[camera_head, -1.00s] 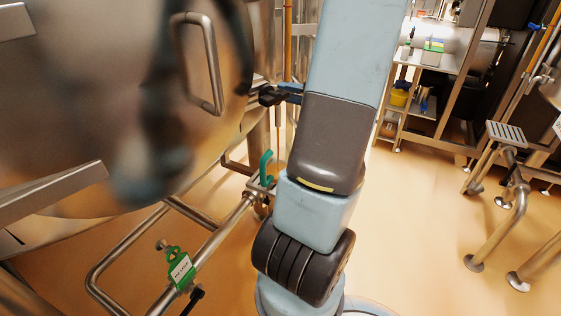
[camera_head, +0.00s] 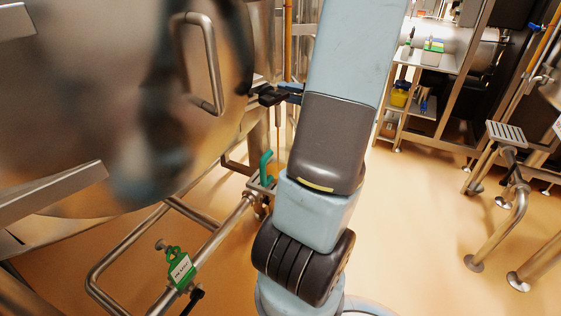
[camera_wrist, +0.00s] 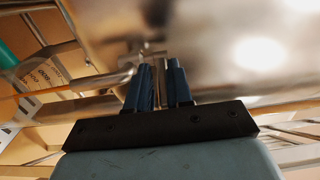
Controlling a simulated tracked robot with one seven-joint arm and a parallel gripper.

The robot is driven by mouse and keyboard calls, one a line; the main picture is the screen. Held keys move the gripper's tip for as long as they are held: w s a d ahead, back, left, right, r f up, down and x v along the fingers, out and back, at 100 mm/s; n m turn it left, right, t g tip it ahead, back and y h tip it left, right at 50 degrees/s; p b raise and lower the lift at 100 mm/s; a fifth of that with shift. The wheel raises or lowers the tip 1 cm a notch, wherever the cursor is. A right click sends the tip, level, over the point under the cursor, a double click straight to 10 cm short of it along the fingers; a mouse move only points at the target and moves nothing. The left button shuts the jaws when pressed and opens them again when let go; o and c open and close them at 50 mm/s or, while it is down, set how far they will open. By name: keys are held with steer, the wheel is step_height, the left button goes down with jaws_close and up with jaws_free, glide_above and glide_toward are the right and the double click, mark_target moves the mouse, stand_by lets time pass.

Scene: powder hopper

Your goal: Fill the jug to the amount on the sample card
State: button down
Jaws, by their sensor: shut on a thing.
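My gripper (camera_head: 268,96) is beside the steel hopper (camera_head: 95,110), partly hidden by my arm in the head view. In the wrist view, its two blue fingers (camera_wrist: 160,66) are close together on a thin metal handle (camera_wrist: 150,52), which is mostly hidden between them. A clear surface with printed graduations (camera_wrist: 48,74), probably the jug, shows at left in the wrist view. A teal handle (camera_head: 266,167) shows below my gripper in the head view. The jug's fill level cannot be made out. A green tag with a white label (camera_head: 181,270) hangs on a pipe; its text is too small to read.
A bent steel pipe frame (camera_head: 128,250) runs low in front of the hopper. A steel step stand (camera_head: 507,135) is at right. A shelf rack (camera_head: 425,65) with a yellow container (camera_head: 399,94) stands at back. The floor between is clear.

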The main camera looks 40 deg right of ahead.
steer(key=shift+f, duration=0.15)
steer(key=shift+w+d, duration=0.6)
steer(key=shift+d, duration=0.05)
steer(key=shift+w+d, duration=0.5)
steer(key=shift+w, duration=0.25)
